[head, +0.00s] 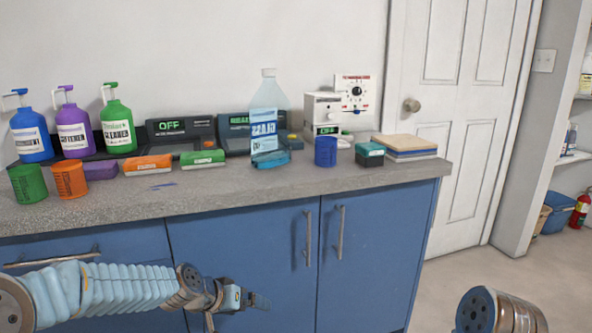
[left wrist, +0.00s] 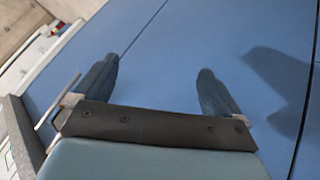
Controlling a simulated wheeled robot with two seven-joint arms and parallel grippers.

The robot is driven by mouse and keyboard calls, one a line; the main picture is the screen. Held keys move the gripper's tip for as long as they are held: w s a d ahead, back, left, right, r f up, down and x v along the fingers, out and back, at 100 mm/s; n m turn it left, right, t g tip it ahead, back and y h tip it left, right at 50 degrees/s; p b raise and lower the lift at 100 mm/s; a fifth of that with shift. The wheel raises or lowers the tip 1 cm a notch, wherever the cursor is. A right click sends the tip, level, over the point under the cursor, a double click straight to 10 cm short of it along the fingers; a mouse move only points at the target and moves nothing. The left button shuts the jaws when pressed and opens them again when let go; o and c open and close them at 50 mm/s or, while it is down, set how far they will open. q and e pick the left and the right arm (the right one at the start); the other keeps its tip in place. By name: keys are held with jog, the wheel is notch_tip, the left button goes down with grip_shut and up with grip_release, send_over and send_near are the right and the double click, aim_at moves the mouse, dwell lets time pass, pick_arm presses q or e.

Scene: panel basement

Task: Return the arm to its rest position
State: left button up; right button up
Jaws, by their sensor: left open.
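My left arm comes in from the lower left of the head view, low in front of the blue cabinet. Its left gripper (head: 258,300) is below the countertop edge and apart from everything on the counter. In the left wrist view the left gripper (left wrist: 158,88) shows its two dark fingers spread wide with nothing between them, facing the blue cabinet front (left wrist: 165,55). A metal cylindrical link of mine shows at the lower right of the head view. My right gripper is not in view.
The grey countertop (head: 300,185) carries several pump bottles, cups, boxes, a clear glass-cleaner bottle (head: 268,110) and a white device (head: 322,112). The blue cabinet (head: 250,235) has vertical metal handles (head: 339,232). Floor (head: 510,275) is open at the right, before a white door (head: 450,120).

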pick_arm(q)
jog(key=s+f+n+g, duration=0.1)
jog(key=s+f, duration=0.3)
jog(key=f, duration=0.3)
jog(key=s+f+g+y, duration=0.1)
jog(key=s+f, duration=0.3)
jog(key=f, duration=0.3)
jog(key=s+f+n+g, duration=0.1)
jog(key=s+f, duration=0.3)
jog(key=f, duration=0.3)
jog(key=s+f+g, duration=0.1)
jog(key=s+f, duration=0.3)
jog(key=s, duration=0.3)
jog(key=s+f+n+g, duration=0.1)
jog(key=s+f, duration=0.3)
jog(key=s, duration=0.4)
jog(key=shift+d+f+y, duration=0.4)
jog(key=shift+d, duration=0.05)
